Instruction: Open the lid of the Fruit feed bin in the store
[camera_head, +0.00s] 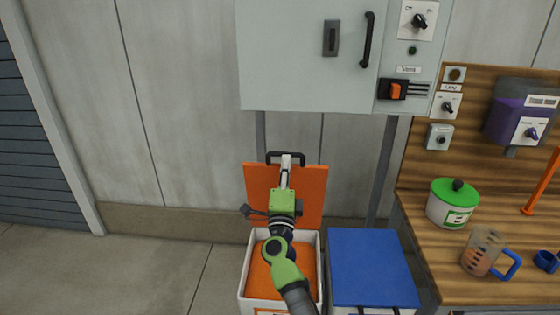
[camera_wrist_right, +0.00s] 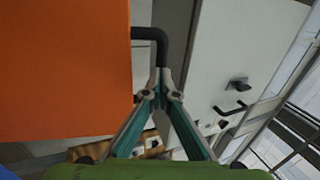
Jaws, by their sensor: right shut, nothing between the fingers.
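A white bin (camera_head: 244,287) with orange contents stands on the floor at bottom centre. Its orange lid (camera_head: 257,187) is up, standing steeply behind the bin toward the wall. The label on the bin's front is cut off and unreadable, so I cannot tell its name. A black handle (camera_head: 270,155) sits at the lid's top edge. My right gripper (camera_head: 285,172) is shut and empty, in front of the raised lid just below the handle. In the right wrist view the fingertips (camera_wrist_right: 160,78) are closed together close to the handle (camera_wrist_right: 153,33), beside the lid (camera_wrist_right: 65,70). My left gripper is not in view.
A bin with a shut blue lid (camera_head: 368,268) stands right beside it. A grey cabinet (camera_head: 290,60) hangs above the bins. A wooden bench (camera_head: 420,240) at right holds a green-lidded pot (camera_head: 452,208) and a measuring jug (camera_head: 482,250). The floor at left is clear.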

